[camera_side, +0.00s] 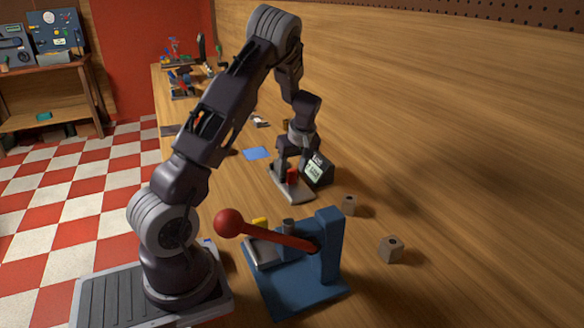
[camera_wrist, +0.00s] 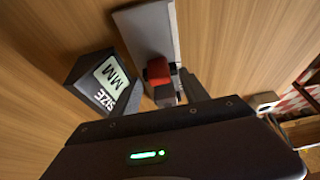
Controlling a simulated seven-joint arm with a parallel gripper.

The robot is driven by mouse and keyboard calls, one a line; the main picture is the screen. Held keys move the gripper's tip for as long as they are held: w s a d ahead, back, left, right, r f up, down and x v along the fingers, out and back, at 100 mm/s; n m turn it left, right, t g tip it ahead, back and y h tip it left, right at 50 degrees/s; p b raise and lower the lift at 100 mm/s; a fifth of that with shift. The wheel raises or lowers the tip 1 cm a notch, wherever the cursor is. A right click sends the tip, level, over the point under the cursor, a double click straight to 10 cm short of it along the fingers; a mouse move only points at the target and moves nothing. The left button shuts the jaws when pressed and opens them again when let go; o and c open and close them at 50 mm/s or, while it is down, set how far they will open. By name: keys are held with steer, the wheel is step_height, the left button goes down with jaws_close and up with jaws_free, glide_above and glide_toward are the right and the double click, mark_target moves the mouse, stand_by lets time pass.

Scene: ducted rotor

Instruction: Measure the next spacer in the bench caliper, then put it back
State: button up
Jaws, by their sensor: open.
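The bench caliper is a grey plate (camera_side: 296,190) with a red block (camera_side: 292,176) on it. In the wrist view its plate (camera_wrist: 148,28) and red block (camera_wrist: 157,70) show just beyond my fingers. A dark display box (camera_side: 317,168) stands beside it; in the wrist view the display (camera_wrist: 106,82) reads "SIZE MM", and I can make out no number. My gripper (camera_side: 290,166) is open, pointing down at the caliper. In the wrist view my fingers (camera_wrist: 165,97) stand either side of a small grey piece (camera_wrist: 165,94); I cannot tell whether it is a spacer or a jaw.
A blue press (camera_side: 300,283) with a red ball lever (camera_side: 229,222) stands in front. Two small tan blocks with holes, one nearer the caliper (camera_side: 350,205) and one farther right (camera_side: 391,249), lie on the wooden bench. A blue card (camera_side: 257,153) lies left of the caliper.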

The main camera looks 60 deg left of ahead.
steer(key=d+r+m+t+h, duration=0.1)
steer(key=d+r+m+t, duration=0.15)
steer(key=d+r, duration=1)
steer(key=s+d+r+m+t+h, duration=0.1)
steer(key=s+d+r+m, duration=0.25)
steer(key=d, duration=0.25)
steer(key=s+d+r+m+t+h, duration=0.1)
steer(key=s+d+r+m, duration=0.25)
steer(key=d, duration=0.35)
steer(key=s+d+m+t+h, duration=0.1)
steer(key=s+d+m, duration=0.7)
steer(key=s, duration=0.5)
steer(key=shift+s+d+r, duration=0.2)
steer(key=shift+d+r, duration=0.2)
steer(key=shift+d, duration=0.45)
steer(key=shift+m, duration=0.25)
steer(key=shift+o, duration=1)
steer(key=shift+r, duration=0.15)
